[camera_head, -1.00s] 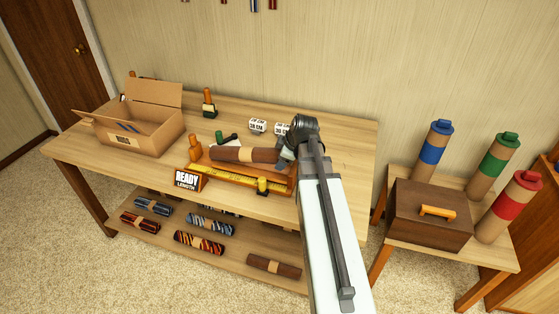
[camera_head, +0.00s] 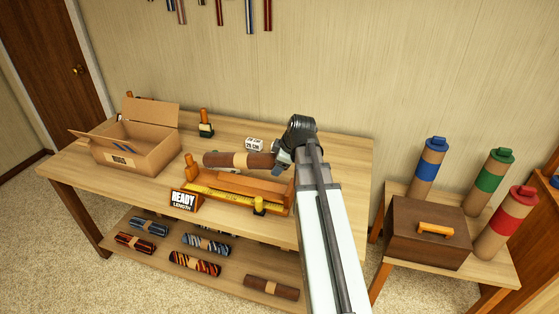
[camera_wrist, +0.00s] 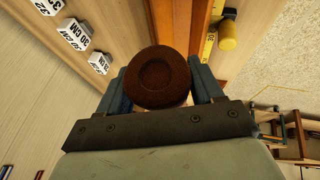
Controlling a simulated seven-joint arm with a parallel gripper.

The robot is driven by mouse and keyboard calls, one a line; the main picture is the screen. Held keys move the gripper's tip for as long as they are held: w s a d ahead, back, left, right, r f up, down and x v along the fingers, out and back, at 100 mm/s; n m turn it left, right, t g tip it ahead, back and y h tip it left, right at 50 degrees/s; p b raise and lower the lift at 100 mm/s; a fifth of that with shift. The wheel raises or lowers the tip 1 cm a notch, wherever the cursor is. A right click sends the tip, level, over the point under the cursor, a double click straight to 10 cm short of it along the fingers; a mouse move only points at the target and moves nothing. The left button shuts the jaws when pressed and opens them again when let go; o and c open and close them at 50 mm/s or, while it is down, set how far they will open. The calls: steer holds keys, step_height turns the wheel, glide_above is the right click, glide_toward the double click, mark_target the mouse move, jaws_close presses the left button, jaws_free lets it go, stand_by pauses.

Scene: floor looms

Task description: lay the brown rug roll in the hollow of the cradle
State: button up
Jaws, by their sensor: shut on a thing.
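The brown rug roll (camera_head: 238,160) has a tan band around its middle. My gripper (camera_head: 283,157) is shut on its right end. The roll is held roughly level, above and behind the cradle (camera_head: 270,187), apart from it. The cradle is an orange wooden piece with a yellow ruler strip along its front, an upright peg at its left and a yellow knob at its front right. Its hollow is partly hidden. In the wrist view the roll's round end (camera_wrist: 162,77) sits between the blue-grey fingers, with the cradle's ruler edge to the right.
A READY LENGTH sign (camera_head: 184,200) stands at the cradle's front left. An open cardboard box (camera_head: 130,150) is at the table's left. Length-marked white blocks (camera_wrist: 75,33) lie behind the roll. Several rolls, one brown (camera_head: 271,287), lie on the lower shelf. A side table (camera_head: 400,258) stands right.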

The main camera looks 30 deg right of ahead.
steer(key=shift+d+f, duration=0.2)
steer(key=shift+f, duration=3.9)
steer(key=shift+s+f, duration=0.15)
steer(key=shift+f, duration=0.4)
jaws_close()
steer(key=o, duration=1.2)
jaws_free()
steer(key=shift+o, duration=0.9)
steer(key=shift+f, duration=0.1)
steer(key=o, duration=0.4)
steer(key=shift+w+r, duration=0.2)
steer(key=shift+r, duration=0.15)
steer(key=v, duration=1.3)
steer(key=shift+s+d+r, duration=0.15)
steer(key=shift+s+r, duration=0.05)
steer(key=shift+s, duration=0.05)
